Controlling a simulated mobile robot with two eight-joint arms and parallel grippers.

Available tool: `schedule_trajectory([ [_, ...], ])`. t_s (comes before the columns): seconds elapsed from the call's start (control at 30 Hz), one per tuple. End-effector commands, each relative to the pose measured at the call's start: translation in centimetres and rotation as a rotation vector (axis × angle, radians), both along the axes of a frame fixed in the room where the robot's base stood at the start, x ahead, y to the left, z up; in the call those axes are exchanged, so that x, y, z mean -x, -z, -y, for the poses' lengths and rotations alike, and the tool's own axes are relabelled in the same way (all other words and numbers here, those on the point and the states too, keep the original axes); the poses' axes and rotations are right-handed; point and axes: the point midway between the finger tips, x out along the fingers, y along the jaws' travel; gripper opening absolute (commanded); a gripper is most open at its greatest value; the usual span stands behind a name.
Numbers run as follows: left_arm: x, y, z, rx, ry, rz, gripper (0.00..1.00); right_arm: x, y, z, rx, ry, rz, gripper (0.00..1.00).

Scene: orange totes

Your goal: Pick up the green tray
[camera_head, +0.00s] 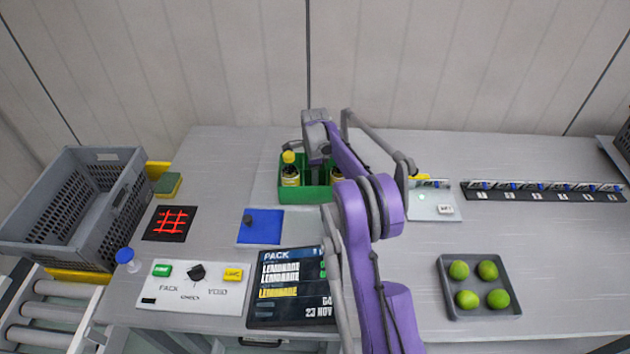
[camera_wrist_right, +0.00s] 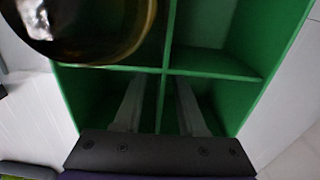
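The green tray (camera_head: 303,196) stands near the back middle of the table. It has dividers and at least one yellow-capped bottle (camera_head: 290,172) at its left; part of another yellow label shows beside my arm. My right gripper (camera_head: 317,178) is over the tray, pointing down, its tips largely hidden in the head view. In the right wrist view its fingers (camera_wrist_right: 157,92) are apart, one on each side of a divider of the green tray (camera_wrist_right: 215,62). A gap shows between fingers and divider. A bottle (camera_wrist_right: 85,25) fills the upper left there. My left gripper is not in view.
A blue mat (camera_head: 261,227), a dark pack screen (camera_head: 290,290) and a button panel (camera_head: 195,288) lie in front of the tray. A grey tray (camera_head: 447,285) of green fruits is at right. A grey crate (camera_head: 75,205) stands at left.

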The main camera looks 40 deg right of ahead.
Motion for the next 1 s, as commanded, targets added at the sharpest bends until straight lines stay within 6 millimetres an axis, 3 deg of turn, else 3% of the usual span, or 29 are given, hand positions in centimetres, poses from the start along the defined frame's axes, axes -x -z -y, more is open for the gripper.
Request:
schedule_trajectory([
  [0.07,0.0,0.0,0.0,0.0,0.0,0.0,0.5,0.0,-0.01,0.0,0.0,0.0,0.0,0.38],
  [0.2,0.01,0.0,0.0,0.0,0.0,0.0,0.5,0.01,-0.03,0.01,0.0,0.0,0.0,0.13],
  [0.3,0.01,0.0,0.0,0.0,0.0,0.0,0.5,0.01,-0.03,0.01,0.0,0.0,0.0,0.0],
  [1.0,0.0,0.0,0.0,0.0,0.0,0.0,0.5,0.01,-0.06,0.03,0.0,0.0,0.0,0.0],
])
